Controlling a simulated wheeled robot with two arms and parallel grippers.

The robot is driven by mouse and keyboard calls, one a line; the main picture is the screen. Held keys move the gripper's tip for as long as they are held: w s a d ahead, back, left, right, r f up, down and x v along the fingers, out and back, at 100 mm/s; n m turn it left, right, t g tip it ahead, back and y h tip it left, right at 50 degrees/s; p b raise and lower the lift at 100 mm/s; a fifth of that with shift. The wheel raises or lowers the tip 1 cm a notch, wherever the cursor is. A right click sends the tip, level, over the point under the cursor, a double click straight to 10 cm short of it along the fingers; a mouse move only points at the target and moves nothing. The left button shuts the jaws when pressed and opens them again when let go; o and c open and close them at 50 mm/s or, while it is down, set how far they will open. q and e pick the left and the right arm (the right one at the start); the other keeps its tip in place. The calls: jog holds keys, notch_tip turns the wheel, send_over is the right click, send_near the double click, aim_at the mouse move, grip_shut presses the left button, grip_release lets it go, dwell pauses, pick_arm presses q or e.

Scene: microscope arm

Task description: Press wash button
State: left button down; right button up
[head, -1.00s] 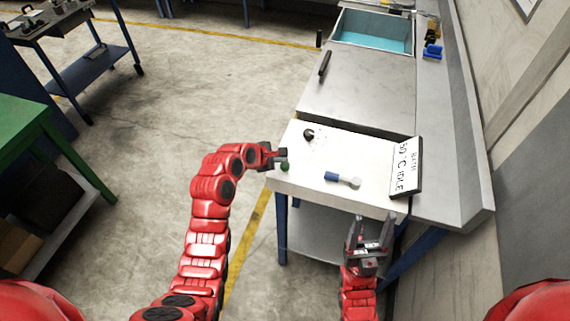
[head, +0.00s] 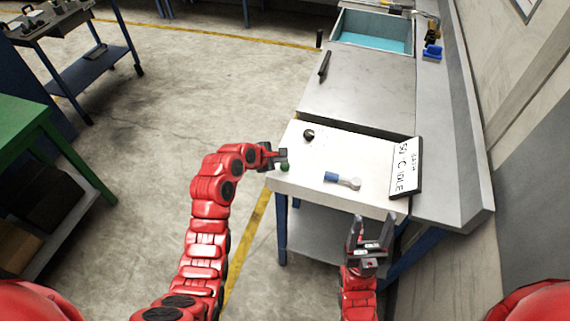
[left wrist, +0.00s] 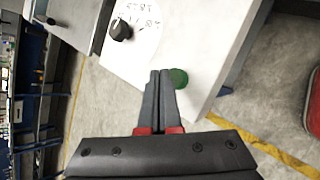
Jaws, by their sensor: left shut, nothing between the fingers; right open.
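A green round button (head: 285,168) sits near the left edge of the white control panel (head: 312,178). It also shows in the left wrist view (left wrist: 179,77), just right of the fingertips. My left gripper (head: 284,155) is shut and empty beside the button; I cannot tell whether it touches it. Its closed fingers show in the left wrist view (left wrist: 160,75). My right gripper (head: 373,220) is open and empty at the panel's near edge. A display sign (head: 405,168) on the panel's right reads BATH, about 51 °C, IDLE.
A black knob (head: 308,134) with a printed dial stands behind the button. Behind are a grey lid (head: 355,90) with a dark handle and a basin of blue water (head: 372,36).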

aim_at(282, 166)
dwell(0.7)
pick_arm(q)
jog(key=shift+f, duration=0.35)
jog(key=shift+f, duration=0.6)
dwell(0.8)
jog(key=shift+r, duration=0.1)
jog(key=shift+r+p, duration=0.85)
jog(key=shift+p, duration=0.15)
jog(key=shift+r, duration=0.1)
notch_tip(282, 166, up, 5)
jog(key=p, duration=0.4)
